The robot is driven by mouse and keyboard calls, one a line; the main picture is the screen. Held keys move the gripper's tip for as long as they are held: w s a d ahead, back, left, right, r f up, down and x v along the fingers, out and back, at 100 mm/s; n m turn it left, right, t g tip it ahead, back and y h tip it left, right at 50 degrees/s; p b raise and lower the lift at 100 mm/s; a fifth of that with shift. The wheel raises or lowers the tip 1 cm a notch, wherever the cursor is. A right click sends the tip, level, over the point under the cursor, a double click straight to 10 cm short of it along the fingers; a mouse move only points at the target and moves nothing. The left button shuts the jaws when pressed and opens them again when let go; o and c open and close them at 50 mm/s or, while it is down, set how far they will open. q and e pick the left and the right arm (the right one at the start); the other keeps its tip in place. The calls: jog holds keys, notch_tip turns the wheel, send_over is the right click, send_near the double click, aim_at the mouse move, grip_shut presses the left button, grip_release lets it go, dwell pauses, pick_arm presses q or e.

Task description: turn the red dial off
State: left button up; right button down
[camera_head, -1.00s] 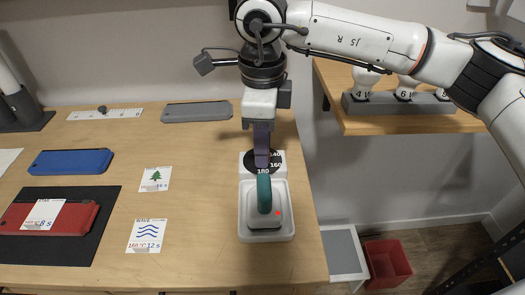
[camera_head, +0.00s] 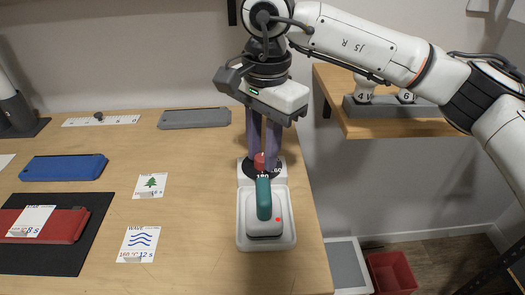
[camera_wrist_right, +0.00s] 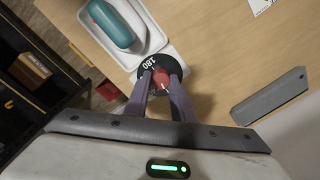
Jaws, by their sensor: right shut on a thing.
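The red dial (camera_head: 259,161) sits on a round black scale plate (camera_head: 247,171) with white numbers, at the back of a white base. In the right wrist view the fingertips (camera_wrist_right: 160,82) flank the dial. My left gripper does not show.
A teal-handled press (camera_head: 264,200) with a red light stands on the white base (camera_head: 241,232) just in front of the dial. Pattern cards (camera_head: 139,243), a blue bar (camera_head: 64,168) and a grey bar (camera_head: 195,118) lie left. A red bin (camera_head: 390,273) stands below right.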

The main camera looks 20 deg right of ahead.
jog(key=shift+r+n, duration=0.1)
jog(key=shift+n, duration=1)
jog(key=c, duration=1.5)
grip_release()
notch_tip(320, 180, up, 10)
jog(key=shift+s+d+r, duration=0.1)
jog(key=shift+s+d, duration=0.05)
jog(key=shift+s, duration=0.1)
